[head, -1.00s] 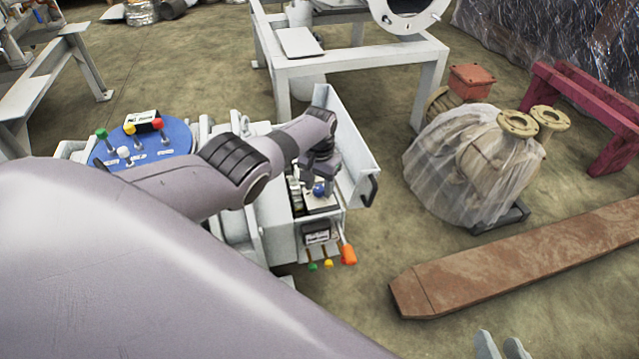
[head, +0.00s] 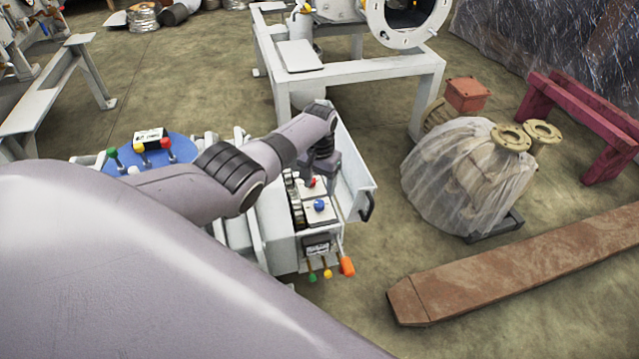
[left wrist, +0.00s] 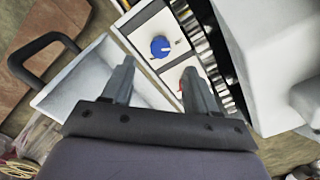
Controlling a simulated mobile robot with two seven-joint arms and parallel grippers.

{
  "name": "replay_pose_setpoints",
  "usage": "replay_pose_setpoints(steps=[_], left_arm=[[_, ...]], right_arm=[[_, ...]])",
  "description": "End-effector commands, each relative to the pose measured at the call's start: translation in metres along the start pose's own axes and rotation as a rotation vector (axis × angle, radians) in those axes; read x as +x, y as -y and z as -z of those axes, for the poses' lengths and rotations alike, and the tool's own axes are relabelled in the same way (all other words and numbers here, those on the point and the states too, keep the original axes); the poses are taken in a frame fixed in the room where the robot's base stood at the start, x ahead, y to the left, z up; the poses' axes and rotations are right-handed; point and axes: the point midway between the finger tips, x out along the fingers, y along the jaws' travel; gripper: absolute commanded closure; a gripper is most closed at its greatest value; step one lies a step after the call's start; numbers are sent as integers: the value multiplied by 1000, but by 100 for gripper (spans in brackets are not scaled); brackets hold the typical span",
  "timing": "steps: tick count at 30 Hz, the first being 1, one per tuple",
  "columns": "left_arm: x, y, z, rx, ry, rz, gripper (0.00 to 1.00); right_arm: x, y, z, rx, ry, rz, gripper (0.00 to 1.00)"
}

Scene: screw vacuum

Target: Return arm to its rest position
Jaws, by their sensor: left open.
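My left arm reaches in from the left in the head view, over the white machine. My left gripper (head: 318,172) hangs above the machine's open box, beside its tilted white lid (head: 355,165). In the left wrist view my left gripper (left wrist: 160,85) is open, with nothing between its fingers. A blue knob (head: 319,206) on a white panel shows just in front of the gripper; it also shows in the left wrist view (left wrist: 160,47), apart from the fingers. A small red knob (head: 313,182) is close to the gripper. My right gripper is not clearly in view.
Orange, yellow and green levers (head: 346,266) stick out at the box's front. A blue round panel (head: 180,150) with coloured knobs is at left. A black handle (head: 368,207) is on the lid. A wrapped bundle (head: 455,175) and a rusty beam (head: 500,270) lie at right, with bare floor between.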

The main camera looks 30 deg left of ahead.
Motion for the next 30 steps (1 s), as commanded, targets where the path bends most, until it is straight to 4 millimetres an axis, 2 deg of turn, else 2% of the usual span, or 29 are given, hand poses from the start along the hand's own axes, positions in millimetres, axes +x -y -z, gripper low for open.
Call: replay_pose_setpoints(steps=[4, 21, 25, 30], left_arm=[[-6, 0, 0, -1, 1, 1, 42], [-6, 0, -1, 1, 1, 1, 42], [1, -4, -5, 16, -4, 5, 42], [20, -17, -23, 68, -22, 17, 42]], right_arm=[[-2, -3, -1, -4, 10, -9, 57], [-2, -3, -2, -5, 11, -11, 57], [-2, -3, -2, -5, 11, -10, 57], [-2, -3, -2, -5, 11, -10, 57]])
